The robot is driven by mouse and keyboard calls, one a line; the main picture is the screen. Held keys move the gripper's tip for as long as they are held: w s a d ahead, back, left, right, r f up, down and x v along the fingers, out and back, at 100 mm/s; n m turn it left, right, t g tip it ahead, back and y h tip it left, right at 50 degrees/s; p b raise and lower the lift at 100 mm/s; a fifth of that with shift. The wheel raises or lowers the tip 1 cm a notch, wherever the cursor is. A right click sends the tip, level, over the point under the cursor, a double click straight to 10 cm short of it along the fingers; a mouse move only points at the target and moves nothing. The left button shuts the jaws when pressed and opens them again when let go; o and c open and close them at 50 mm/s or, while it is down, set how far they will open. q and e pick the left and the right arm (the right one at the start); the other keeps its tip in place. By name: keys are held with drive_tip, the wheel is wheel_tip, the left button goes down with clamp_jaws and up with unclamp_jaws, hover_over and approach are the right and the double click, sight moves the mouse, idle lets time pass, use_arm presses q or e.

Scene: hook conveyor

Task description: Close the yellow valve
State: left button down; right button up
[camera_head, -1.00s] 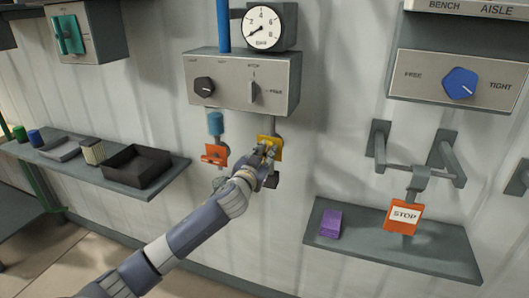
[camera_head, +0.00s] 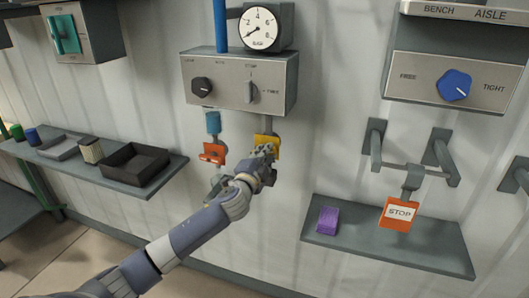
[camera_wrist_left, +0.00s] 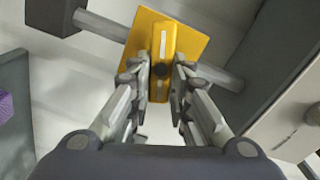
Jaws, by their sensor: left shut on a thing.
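The handle lies across the line of the pipe, by the tilted wrist view. My left gripper (camera_head: 264,152) is at the valve from the front, and its fingers (camera_wrist_left: 165,72) are shut on the handle from both sides. The gripper hides the lower part of the valve in the head view. My right gripper is not in view.
An orange valve (camera_head: 213,153) with a blue cylinder (camera_head: 213,122) above it is close to the left. The control box (camera_head: 240,82) with a gauge (camera_head: 265,27) is above. A shelf (camera_head: 385,248) with a purple block (camera_head: 327,220) is at the right.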

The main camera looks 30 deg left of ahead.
use_arm(q)
drive_tip(key=shift+d+f+m+p, duration=0.15)
drive_tip(key=shift+m+p, duration=0.15)
drive_tip(key=shift+m, duration=1.6)
drive_tip(key=c, duration=1.5)
unclamp_jaws()
drive_tip(key=shift+f, duration=0.1)
drive_tip(key=v, duration=1.2)
drive_tip(key=shift+f, duration=0.15)
